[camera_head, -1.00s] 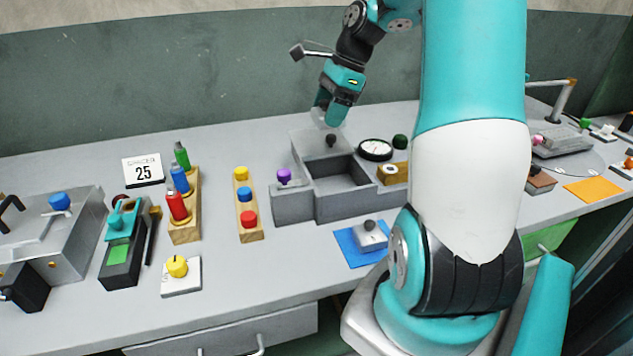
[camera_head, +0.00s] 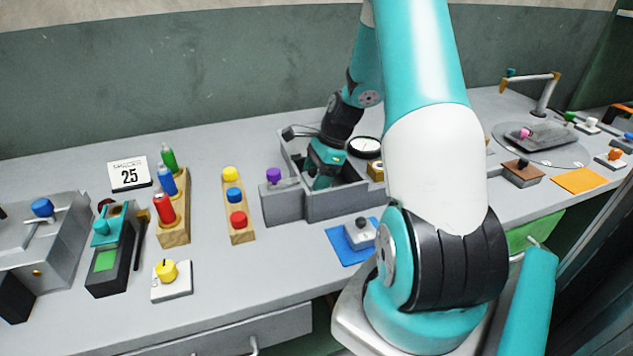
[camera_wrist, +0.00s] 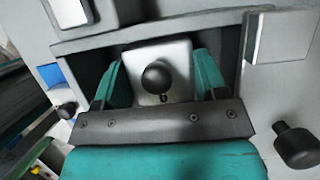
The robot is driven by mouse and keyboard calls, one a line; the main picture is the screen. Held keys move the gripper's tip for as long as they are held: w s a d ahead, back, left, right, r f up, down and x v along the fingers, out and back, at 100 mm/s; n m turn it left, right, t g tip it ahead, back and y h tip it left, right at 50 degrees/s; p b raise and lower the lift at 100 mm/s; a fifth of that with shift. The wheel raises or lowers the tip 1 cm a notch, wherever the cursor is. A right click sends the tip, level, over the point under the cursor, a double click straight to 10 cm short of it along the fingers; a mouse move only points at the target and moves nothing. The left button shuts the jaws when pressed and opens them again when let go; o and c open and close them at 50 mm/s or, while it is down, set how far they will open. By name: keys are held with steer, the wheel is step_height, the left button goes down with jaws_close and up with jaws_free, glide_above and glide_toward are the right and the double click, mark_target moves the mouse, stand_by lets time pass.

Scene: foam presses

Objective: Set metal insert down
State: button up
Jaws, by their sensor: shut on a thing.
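The metal insert (camera_wrist: 182,60), a light grey block with a round dark knob, is between the two teal fingers of my gripper (camera_wrist: 163,82) in the wrist view. My gripper is shut on it. In the head view my gripper (camera_head: 320,182) points down into the open compartment of the grey tray (camera_head: 335,208), and the insert is hidden there. In the wrist view the insert is inside the dark compartment, within its walls. I cannot tell whether it touches the floor.
A similar grey block with a dark knob (camera_head: 361,231) sits on a blue mat (camera_head: 343,248) in front of the tray. A purple knob (camera_head: 273,175) stands on the tray's left part. A round gauge (camera_head: 365,147) is behind right.

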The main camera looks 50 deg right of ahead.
steer(key=shift+f, duration=1.05)
steer(key=o, duration=1.1)
steer(key=shift+f, duration=0.1)
steer(key=v, duration=1.2)
steer(key=w+a+r+n+g, duration=0.1)
steer(key=a+r+n, duration=0.3)
steer(key=a+n, duration=0.55)
steer(key=a+r+n, duration=0.4)
steer(key=a+n, duration=0.1)
steer(key=a, duration=0.9)
steer(key=s+a+r+n+g, duration=0.1)
steer(key=s+a+r+n, duration=0.1)
steer(key=s+a+n, duration=1.3)
steer(key=shift+a+n+b, duration=0.3)
steer(key=shift+a+n, duration=0.3)
steer(key=shift+n, duration=0.35)
